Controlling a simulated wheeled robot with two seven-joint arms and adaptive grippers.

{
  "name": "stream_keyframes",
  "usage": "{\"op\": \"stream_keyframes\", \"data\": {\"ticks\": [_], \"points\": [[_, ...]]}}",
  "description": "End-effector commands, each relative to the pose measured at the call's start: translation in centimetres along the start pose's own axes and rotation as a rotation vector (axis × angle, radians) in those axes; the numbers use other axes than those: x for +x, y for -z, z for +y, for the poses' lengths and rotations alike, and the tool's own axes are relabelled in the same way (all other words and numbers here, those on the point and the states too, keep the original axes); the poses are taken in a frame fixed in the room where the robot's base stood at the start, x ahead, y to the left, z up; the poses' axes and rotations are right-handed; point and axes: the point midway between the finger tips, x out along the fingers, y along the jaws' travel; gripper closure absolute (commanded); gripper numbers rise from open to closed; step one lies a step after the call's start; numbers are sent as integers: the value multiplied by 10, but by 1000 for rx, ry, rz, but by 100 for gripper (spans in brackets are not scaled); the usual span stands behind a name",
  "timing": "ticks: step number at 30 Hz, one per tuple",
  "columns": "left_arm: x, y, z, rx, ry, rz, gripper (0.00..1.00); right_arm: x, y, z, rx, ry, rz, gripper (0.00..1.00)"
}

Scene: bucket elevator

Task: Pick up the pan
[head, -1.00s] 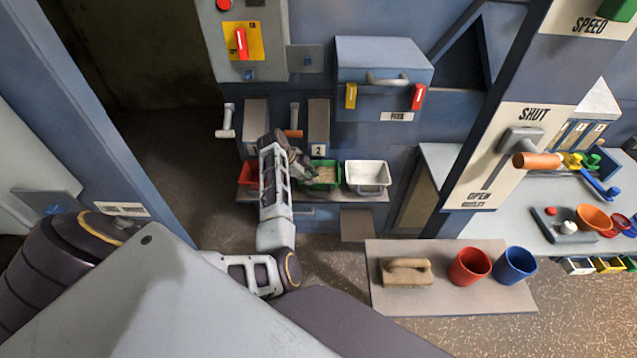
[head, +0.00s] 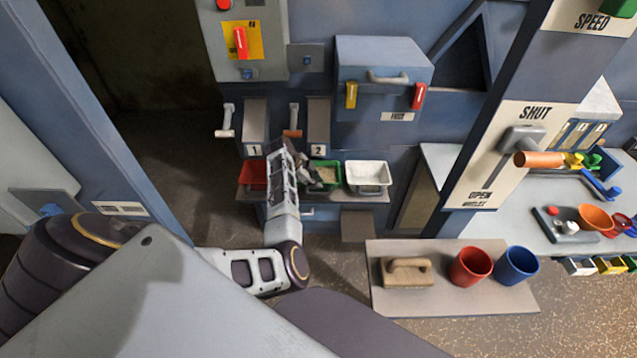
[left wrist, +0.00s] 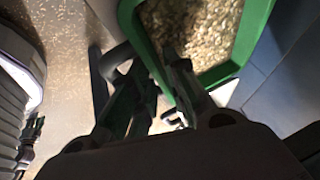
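Three pans with front handles stand on a low shelf: a red one (head: 254,175) at left, a green one (head: 336,166) holding grain, and a white one (head: 367,174) at right. The task does not say which pan is meant. My left gripper (head: 312,178) is at the left side of the green pan, partly covering it. In the left wrist view, the green pan (left wrist: 257,25) with grain fills the top, with a dark handle (left wrist: 98,72) to its left. My left gripper's fingers (left wrist: 158,82) stand apart, close to the pan wall; contact is unclear. My right gripper is out of view.
A lower shelf plate (head: 455,306) at front right bears a tan float-like block (head: 408,272), a red cup (head: 470,267) and a blue cup (head: 516,265). A lever with an orange grip (head: 540,159) juts out at right. Chutes marked 1 and 2 hang above the pans.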

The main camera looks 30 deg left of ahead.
Motion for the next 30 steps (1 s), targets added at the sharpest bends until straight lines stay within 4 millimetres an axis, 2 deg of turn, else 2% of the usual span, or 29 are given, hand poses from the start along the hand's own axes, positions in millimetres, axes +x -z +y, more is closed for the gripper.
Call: {"op": "stream_keyframes", "data": {"ticks": [9,25,26,30], "points": [[27,-1,0,0,-1,0,83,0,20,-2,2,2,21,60],[29,-1,0,0,-1,-1,83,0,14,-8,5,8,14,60],[29,-1,0,0,-1,-1,85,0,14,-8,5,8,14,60],[29,-1,0,0,-1,-1,100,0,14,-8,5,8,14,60]]}}
